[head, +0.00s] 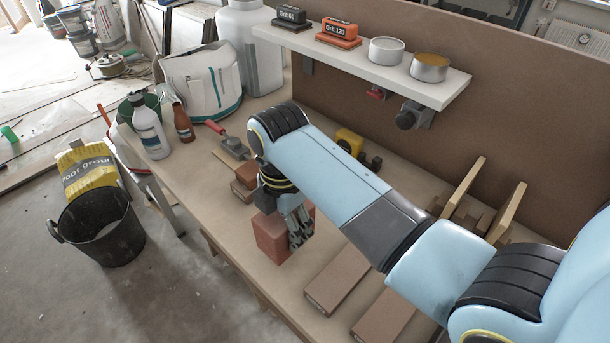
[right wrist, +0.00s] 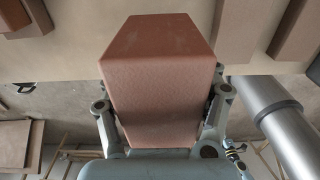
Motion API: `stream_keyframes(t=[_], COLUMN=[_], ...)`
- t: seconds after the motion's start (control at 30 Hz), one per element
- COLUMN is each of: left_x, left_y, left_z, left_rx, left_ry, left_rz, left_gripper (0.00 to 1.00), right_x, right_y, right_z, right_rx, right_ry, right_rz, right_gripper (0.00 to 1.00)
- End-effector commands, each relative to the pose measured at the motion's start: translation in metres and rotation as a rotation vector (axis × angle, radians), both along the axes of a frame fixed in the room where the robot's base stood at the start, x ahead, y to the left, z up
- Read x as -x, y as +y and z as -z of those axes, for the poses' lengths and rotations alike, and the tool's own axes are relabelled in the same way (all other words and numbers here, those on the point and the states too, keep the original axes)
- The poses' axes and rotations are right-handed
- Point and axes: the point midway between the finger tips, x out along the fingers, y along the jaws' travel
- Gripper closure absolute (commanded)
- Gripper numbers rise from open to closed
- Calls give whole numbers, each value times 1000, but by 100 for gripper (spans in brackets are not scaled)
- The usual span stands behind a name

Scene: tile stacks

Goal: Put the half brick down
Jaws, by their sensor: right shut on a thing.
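The half brick (head: 268,238) is a reddish-brown block near the front edge of the workbench (head: 225,205). My right gripper (head: 300,230) is shut on it from above. In the right wrist view the half brick (right wrist: 160,70) fills the space between the two fingers of the gripper (right wrist: 160,125). I cannot tell whether its underside touches the bench. My left gripper is in neither view.
Reddish bricks (head: 243,181) lie just behind the gripper, with a trowel (head: 233,145) beyond. Long brown tiles (head: 337,277) lie to the right. A shelf (head: 365,66) overhangs the back. A black bucket (head: 100,232) stands on the floor at left.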

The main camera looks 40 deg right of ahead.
Motion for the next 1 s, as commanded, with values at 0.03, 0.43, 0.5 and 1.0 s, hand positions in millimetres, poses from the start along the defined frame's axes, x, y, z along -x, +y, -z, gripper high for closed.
stream_keyframes(t=[0.03, 0.43, 0.5, 1.0], left_x=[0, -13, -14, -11], left_y=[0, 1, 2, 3], left_z=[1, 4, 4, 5], left_rx=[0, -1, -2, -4], left_ry=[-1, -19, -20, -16], left_rz=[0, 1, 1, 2], left_gripper=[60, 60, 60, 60], right_x=[-12, -41, -40, -41], right_y=[0, 0, 0, 0], right_z=[5, 29, 38, 62], right_rx=[1, 0, 0, -1], right_ry=[-3, -1, 1, -4], right_rz=[0, 1, 1, 1], right_gripper=[95, 95, 95, 95])
